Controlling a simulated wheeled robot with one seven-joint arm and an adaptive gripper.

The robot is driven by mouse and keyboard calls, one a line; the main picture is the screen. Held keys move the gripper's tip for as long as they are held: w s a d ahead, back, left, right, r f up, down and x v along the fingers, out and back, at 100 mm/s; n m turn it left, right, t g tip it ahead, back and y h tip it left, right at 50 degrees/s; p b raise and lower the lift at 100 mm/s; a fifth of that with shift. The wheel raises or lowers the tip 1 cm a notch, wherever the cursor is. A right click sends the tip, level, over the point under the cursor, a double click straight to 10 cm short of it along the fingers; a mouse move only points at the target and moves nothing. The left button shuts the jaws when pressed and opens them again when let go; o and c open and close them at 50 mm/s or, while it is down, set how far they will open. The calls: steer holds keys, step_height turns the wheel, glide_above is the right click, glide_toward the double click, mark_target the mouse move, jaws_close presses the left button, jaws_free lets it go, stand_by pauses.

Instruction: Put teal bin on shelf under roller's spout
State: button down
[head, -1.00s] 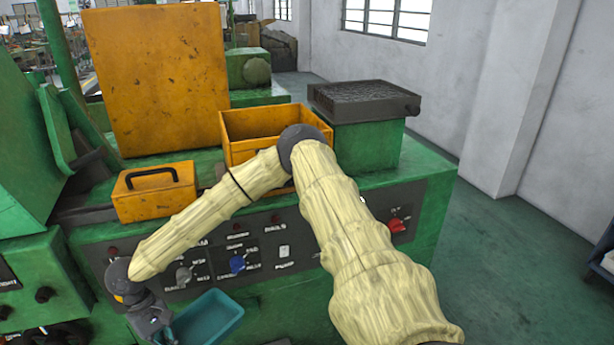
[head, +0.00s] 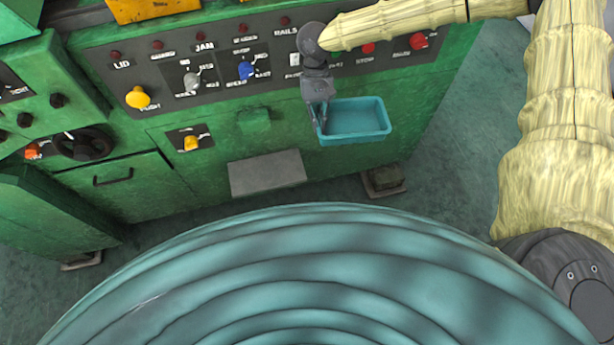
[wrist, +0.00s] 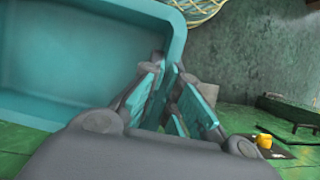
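The teal bin (head: 356,138) is an empty, open-topped tray, held roughly level in front of the green machine. My gripper (head: 320,122) is at its left side, with its fingers closed on the left wall. In the wrist view, the bin (wrist: 60,70) fills the upper left, and its rim runs to my closed fingers (wrist: 172,98). A grey shelf plate (head: 267,172) juts from the machine front, left of and lower than the bin. A small green spout-like block (head: 254,119) sits above that plate.
A control panel with knobs (head: 246,70) runs just above the bin. A black handwheel (head: 85,143) and a cabinet door (head: 115,190) are at left. A machine foot (head: 384,182) stands below the bin. Open floor (head: 450,150) lies to the right.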

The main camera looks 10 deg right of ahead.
steer(key=s+a+f+m+t+b, duration=0.1)
steer(key=a+f+m+t+b, duration=0.2)
steer(key=f+m+b, duration=0.8)
steer(key=a+f+m+t+b, duration=0.25)
steer(key=f+m+b, duration=0.55)
steer(key=m+b, duration=0.4)
steer(key=s+a+f+m+t+b, duration=0.15)
steer(key=f+m+t+b, duration=0.25)
steer(key=f+m+b, duration=0.7)
steer(key=shift+m+g, duration=0.25)
steer(key=shift+m, duration=0.15)
steer(key=shift+w+a+f+p, duration=0.15)
steer(key=shift+w+f+p, duration=0.1)
steer(key=shift+w, duration=1.65)
steer(key=shift+w+a+f+p, duration=0.15)
steer(key=shift+w+f+p, duration=0.1)
steer(key=shift+w, duration=1.7)
steer(key=shift+w+a+f+p, duration=0.15)
steer(key=shift+w+p, duration=0.1)
steer(key=shift+w, duration=1.65)
steer(key=shift+w+f, duration=0.2)
steer(key=shift+w, duration=0.05)
steer(key=shift+b+x, duration=0.65)
steer(key=shift+x, duration=0.3)
steer(key=shift+s+f+b, duration=0.15)
steer(key=shift+f+b, duration=0.2)
steer(key=shift+f, duration=0.4)
steer(key=c, duration=1.6)
jaws_free()
steer(key=shift+o, duration=0.2)
